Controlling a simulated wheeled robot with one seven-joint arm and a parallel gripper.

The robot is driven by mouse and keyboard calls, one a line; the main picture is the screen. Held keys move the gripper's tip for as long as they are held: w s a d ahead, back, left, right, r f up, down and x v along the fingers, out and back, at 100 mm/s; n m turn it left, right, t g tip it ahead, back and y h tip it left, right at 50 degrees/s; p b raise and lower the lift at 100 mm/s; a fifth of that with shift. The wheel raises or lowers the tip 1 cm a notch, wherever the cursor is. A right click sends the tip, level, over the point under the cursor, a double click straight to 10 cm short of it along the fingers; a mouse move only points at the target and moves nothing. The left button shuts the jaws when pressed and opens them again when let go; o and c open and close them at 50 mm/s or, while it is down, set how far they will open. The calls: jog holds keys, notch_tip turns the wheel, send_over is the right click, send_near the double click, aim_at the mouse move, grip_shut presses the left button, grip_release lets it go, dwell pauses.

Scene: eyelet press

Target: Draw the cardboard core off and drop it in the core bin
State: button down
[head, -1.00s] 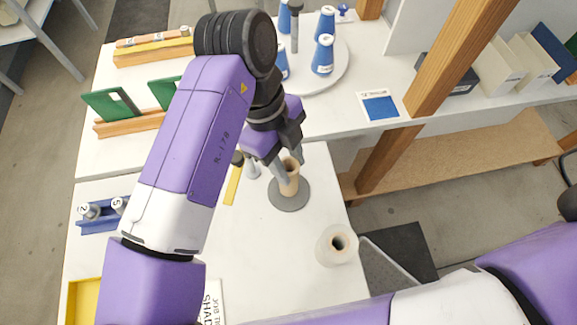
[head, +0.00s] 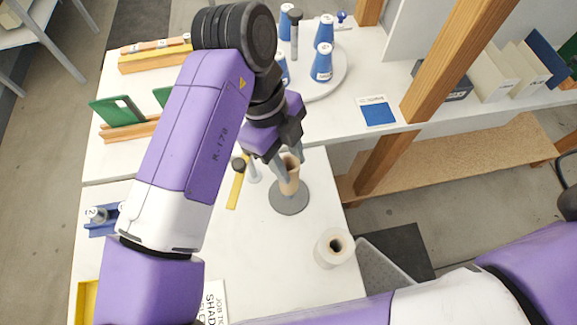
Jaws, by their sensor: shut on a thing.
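The cardboard core (head: 289,180) is a tan tube standing upright over a round grey base plate (head: 289,203) on the white table. My gripper (head: 288,160) is above it, with its fingers shut on the upper end of the core. I cannot tell whether the core's lower end is clear of the plate. Any post inside the core is hidden. A grey bin (head: 385,268) beside the table's right edge may be the core bin; no label on it shows and my arm covers part of it.
A white roll (head: 334,248) with a hollow centre stands near the table's right edge, between the core and the grey bin. A yellow bar (head: 236,188) lies left of the core. Blue cones (head: 322,62) stand on a round tray behind. A wooden post (head: 440,65) rises at right.

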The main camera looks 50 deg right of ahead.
notch_tip(320, 180, up, 9)
jog(key=p, duration=0.6)
dwell(1.5)
jog(key=shift+f, duration=0.1)
